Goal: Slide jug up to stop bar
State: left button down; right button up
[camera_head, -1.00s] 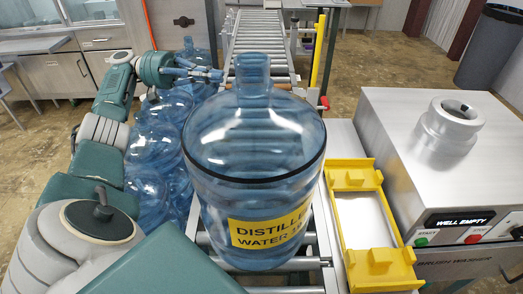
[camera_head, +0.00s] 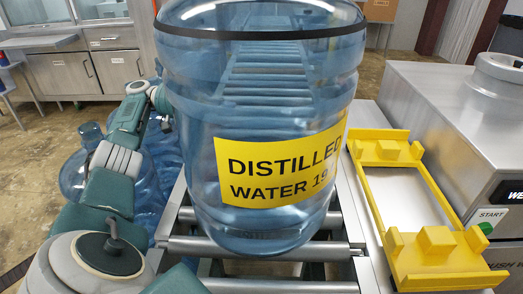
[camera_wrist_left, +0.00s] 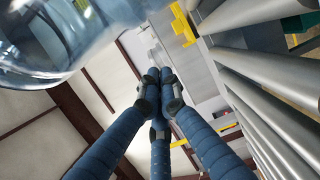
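A large clear blue jug (camera_head: 196,112) with a yellow "DISTILLED WATER" label stands upright on the roller conveyor (camera_head: 270,284) in the head view. A clear jug wall (camera_wrist_left: 40,50) shows at upper left there, apart from the fingers. I cannot make out the stop bar. My right gripper is not in view.
Several other blue jugs (camera_head: 75,175) stand left of the conveyor. A yellow-framed tray (camera_head: 385,150) and a steel washer (camera_head: 440,105) are on the right. Conveyor rollers (camera_wrist_left: 265,75) run along the right of the left wrist view.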

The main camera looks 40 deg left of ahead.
pick_arm(q)
jog(key=x, duration=0.3)
jog(key=f+x, duration=0.1)
jog(key=x, duration=0.3)
jog(key=p+x, duration=0.1)
jog(key=x, duration=0.2)
jog(key=shift+d+f, duration=0.25)
jog(key=shift+s+d+f, duration=0.1)
jog(key=shift+s+d, duration=0.35)
jog(key=shift+s, duration=0.35)
jog(key=shift+s+d, duration=0.6)
jog(key=shift+s, duration=0.15)
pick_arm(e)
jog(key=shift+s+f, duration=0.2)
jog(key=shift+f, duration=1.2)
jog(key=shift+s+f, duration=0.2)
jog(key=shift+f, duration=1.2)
